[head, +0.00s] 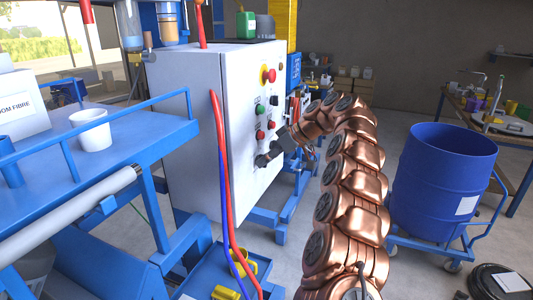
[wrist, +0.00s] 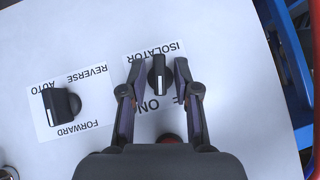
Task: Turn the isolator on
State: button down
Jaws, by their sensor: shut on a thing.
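The isolator (wrist: 158,72) is a black rotary knob with a white pointer line on the white front panel of the control cabinet. Its label (wrist: 168,52) reads upside down in the wrist view, with ON beside the knob. The pointer line runs nearly along the picture's vertical. My gripper (wrist: 160,70) has one finger on each side of the knob and is shut on it. In the head view my gripper (head: 266,158) reaches the low part of the panel, and the knob is mostly hidden there.
A forward/reverse selector (wrist: 62,106) sits beside the isolator. A red emergency stop (head: 268,75) and several buttons are higher on the cabinet (head: 190,120). Red and blue hoses (head: 222,170) hang along its side. A blue drum (head: 440,180) stands on a trolley at right.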

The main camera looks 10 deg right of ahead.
jog(key=shift+d+f+m+g+y+p, duration=0.1)
jog(key=shift+m+g+y+p, duration=0.4)
jog(key=shift+g+p, duration=0.3)
jog(key=shift+f+m+g+y+p, duration=0.1)
jog(key=shift+m+g+y+p, duration=0.2)
jog(key=shift+p, duration=0.1)
jog(key=shift+w+g+y, duration=0.1)
jog(key=shift+g+y, duration=0.2)
jog(key=shift+y, duration=0.1)
jog(key=shift+m, duration=0.4)
jog(key=c, duration=1.2)
grip_release()
jog(key=shift+r+n+t+h+b, duration=0.2)
jog(key=shift+n+t+h+b, duration=0.3)
jog(key=shift+n+t+h, duration=0.15)
jog(key=shift+a+f+n+t+h+b, duration=0.1)
jog(key=shift+a+n+t+h+b, duration=0.1)
jog(key=shift+n+t+h+b, duration=0.1)
